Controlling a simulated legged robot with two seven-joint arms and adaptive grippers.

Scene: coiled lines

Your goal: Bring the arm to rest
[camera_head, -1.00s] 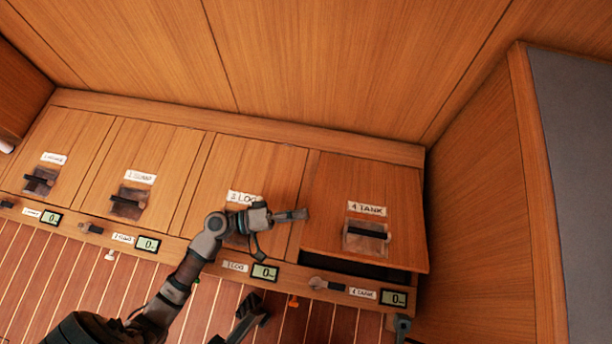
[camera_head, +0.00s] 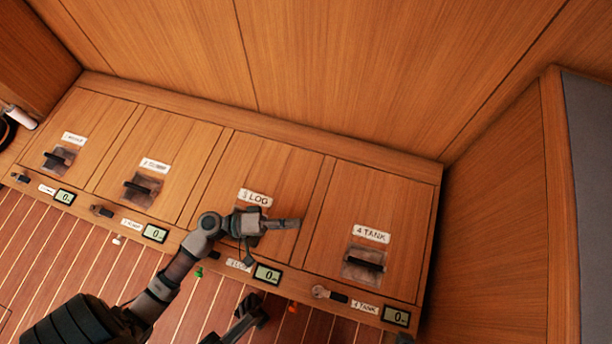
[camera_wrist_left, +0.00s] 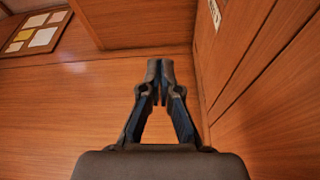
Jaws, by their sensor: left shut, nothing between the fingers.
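My left gripper (camera_head: 298,223) reaches in from the lower left in the head view, above the lid labelled LOG (camera_head: 262,180), and points right toward the lid labelled 4 TANK (camera_head: 372,215). Its fingers are together with nothing between them. The left wrist view also shows the gripper (camera_wrist_left: 160,70) with its fingertips touching, in front of bare wood. The 4 TANK lid lies flush with its neighbours. My arm partly hides the LOG lid's handle.
Two more lids with dark handles (camera_head: 142,189) (camera_head: 58,159) lie to the left. Small displays (camera_head: 267,274) and knobs line the front edge. A wood wall (camera_head: 340,80) rises behind, and a side panel (camera_head: 500,240) stands at right. The striped floor (camera_head: 60,260) is in front.

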